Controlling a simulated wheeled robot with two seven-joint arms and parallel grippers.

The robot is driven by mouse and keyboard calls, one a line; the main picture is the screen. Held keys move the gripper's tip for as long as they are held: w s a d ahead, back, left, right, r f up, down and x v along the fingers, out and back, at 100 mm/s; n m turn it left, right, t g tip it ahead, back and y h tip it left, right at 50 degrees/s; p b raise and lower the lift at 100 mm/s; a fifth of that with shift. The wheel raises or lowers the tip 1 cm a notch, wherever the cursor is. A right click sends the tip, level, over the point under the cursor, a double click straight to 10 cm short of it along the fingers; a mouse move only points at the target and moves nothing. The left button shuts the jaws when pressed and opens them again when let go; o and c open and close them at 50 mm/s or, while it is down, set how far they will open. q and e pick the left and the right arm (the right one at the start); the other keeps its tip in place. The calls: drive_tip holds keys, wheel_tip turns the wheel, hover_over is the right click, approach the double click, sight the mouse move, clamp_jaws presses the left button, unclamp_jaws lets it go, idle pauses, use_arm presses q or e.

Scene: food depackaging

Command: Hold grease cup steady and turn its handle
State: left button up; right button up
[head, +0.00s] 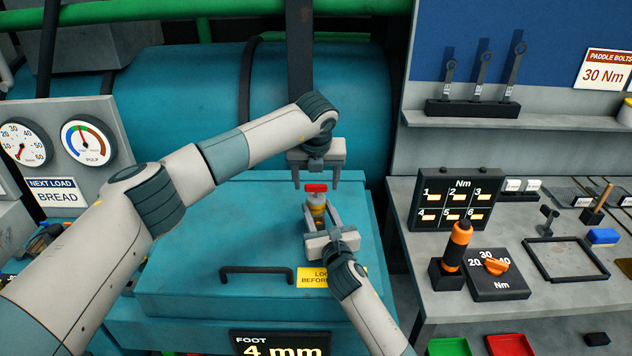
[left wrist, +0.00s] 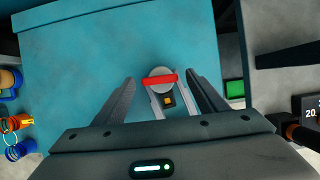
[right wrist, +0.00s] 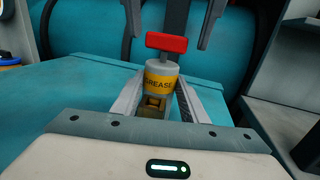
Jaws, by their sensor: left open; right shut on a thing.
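The grease cup (head: 318,209) stands upright on the teal machine lid, a grey cylinder with a yellow band reading GREASE (right wrist: 160,82). Its red T-shaped handle (head: 316,188) is on top; the handle also shows in the left wrist view (left wrist: 160,80). My right gripper (head: 321,218) is shut on the cup's body from the front, low around it. My left gripper (head: 316,184) points down from above, open, with its fingers on either side of the red handle and apart from it. In the right wrist view its fingertips hang above and behind the handle.
The teal lid (head: 210,220) has a black bar handle (head: 257,270) and a yellow label (head: 312,278). On the right, a grey bench holds an orange-handled driver (head: 458,245), a torque dial box (head: 497,277) and a black Nm panel (head: 458,200). Gauges (head: 85,143) stand at left.

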use_arm(q)
drive_tip(key=shift+w+f, duration=0.15)
drive_tip(key=shift+f, duration=0.1)
drive_tip(key=shift+c, duration=0.6)
drive_tip(key=c, duration=0.9)
drive_tip(key=shift+c, duration=0.2)
